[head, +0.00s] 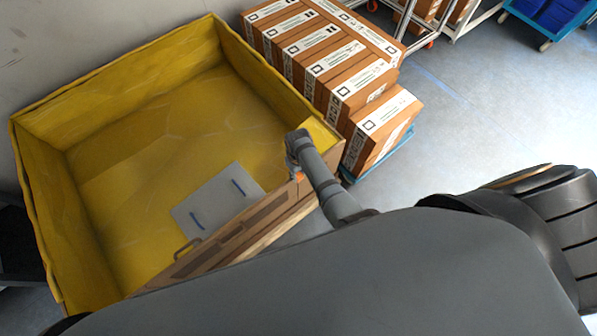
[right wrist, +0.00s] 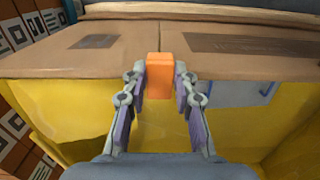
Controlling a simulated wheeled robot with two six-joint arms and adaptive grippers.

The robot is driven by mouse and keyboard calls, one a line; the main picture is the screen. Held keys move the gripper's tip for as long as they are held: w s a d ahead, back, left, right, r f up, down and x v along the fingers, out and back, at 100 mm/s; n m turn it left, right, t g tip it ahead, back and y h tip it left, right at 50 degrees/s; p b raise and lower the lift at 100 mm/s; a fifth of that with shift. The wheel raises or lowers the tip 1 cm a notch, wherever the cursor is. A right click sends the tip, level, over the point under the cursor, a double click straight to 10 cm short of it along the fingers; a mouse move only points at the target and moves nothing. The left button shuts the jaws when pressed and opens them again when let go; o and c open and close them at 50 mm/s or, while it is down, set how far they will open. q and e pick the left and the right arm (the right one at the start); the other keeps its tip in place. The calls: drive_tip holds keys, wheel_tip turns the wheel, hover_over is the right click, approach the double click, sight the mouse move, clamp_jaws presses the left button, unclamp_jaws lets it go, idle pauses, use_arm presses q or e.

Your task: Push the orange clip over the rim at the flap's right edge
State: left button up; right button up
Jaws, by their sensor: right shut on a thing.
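The orange clip (head: 298,176) is small and mostly hidden by my right gripper (head: 298,152) in the head view. In the right wrist view the clip (right wrist: 160,72) sits between the two fingertips of my right gripper (right wrist: 160,84), which is shut on it. The clip overlaps the rim of the large yellow-lined box (right wrist: 80,95), in front of a seam in the brown cardboard flap (right wrist: 210,62). I cannot tell how far down over the rim it sits. The flap's side (head: 245,228) also shows in the head view. My left gripper is not in view.
Inside the box (head: 130,150) lies a grey panel (head: 215,203) with two blue marks. Stacked brown cartons (head: 325,62) stand close beyond the box's right corner. Open floor (head: 480,110) lies to the right.

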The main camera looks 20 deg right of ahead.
drive_tip(key=shift+s+f, duration=0.15)
drive_tip(key=shift+f, duration=0.2)
drive_tip(key=o, duration=0.8)
drive_tip(key=shift+f, duration=0.15)
drive_tip(key=shift+o, duration=0.5)
